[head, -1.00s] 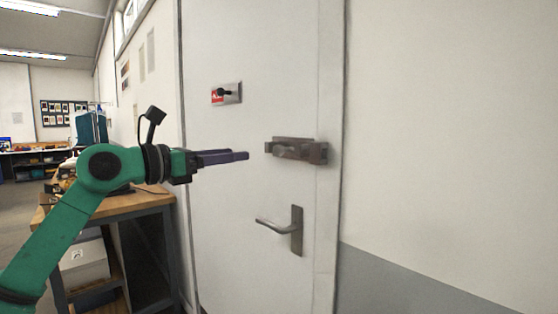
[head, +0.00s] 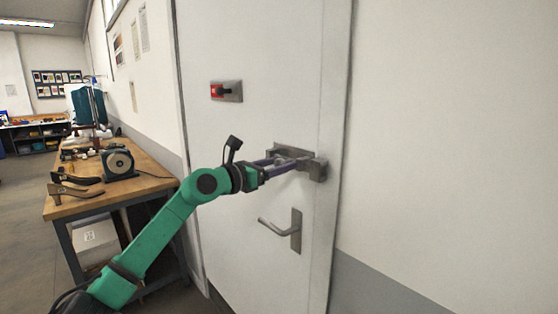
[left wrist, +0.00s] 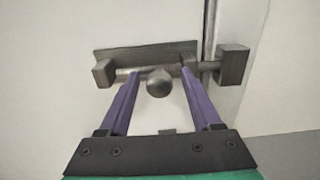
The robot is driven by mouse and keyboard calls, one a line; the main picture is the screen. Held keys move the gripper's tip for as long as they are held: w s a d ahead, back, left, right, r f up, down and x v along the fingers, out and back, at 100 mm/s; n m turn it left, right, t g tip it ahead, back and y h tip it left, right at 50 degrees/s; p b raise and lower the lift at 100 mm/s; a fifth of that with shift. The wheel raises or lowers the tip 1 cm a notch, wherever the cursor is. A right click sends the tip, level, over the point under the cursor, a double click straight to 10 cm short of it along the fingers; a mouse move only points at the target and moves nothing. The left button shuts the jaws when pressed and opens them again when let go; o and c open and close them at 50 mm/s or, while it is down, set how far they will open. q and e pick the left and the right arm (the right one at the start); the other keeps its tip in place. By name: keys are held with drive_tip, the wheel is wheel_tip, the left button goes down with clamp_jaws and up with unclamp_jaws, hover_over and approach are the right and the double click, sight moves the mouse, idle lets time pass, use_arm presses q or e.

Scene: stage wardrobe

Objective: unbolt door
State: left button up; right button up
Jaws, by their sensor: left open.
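A dark metal sliding bolt (head: 292,151) is mounted on the white door (head: 265,60) near its right edge. In the left wrist view, its backplate (left wrist: 145,53), round knob (left wrist: 159,83) and bar (left wrist: 208,66) show. The bar reaches across the door's edge gap to the block-shaped keeper (left wrist: 234,65) on the right. My left gripper (head: 292,162) is open at the bolt. Its purple fingers (left wrist: 156,85) stand on either side of the knob, with gaps on both sides. My right gripper is not in view.
A lever handle (head: 279,228) sits below the bolt. A small plate with a red and black fitting (head: 226,91) is above left. A wooden workbench (head: 140,190) with tools and a grinder (head: 118,163) stands left of the door. The wall right of the door is bare.

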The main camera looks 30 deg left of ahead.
use_arm(q)
clamp_jaws()
idle(1.3)
